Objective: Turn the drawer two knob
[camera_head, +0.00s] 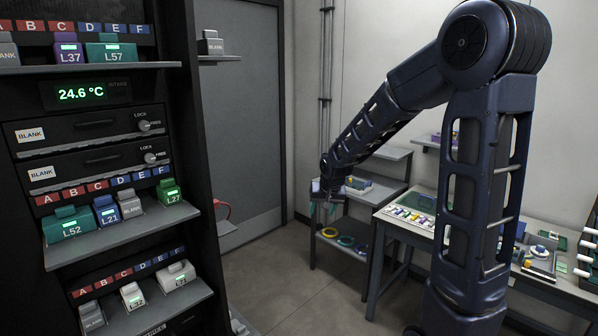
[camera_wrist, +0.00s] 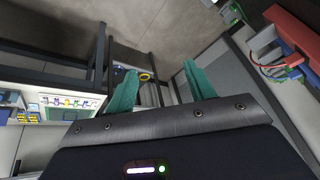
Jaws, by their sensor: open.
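Two black drawers sit one above the other in the rack at the left of the head view, each with a white BLANK label. The upper drawer (camera_head: 84,127) has a round grey knob (camera_head: 145,126) at its right end. The lower drawer (camera_head: 85,163) has a similar knob (camera_head: 150,158). Both have LOCK and FREE lettering; their exact pointing is too small to tell. No drawer number is readable.
Rack shelves (camera_head: 120,238) with coloured modules jut out above and below the drawers. A temperature display (camera_head: 82,94) is above them. A workbench (camera_head: 400,222) and a small shelf unit (camera_head: 340,240) with cable coils stand right. The floor (camera_head: 285,275) between is clear.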

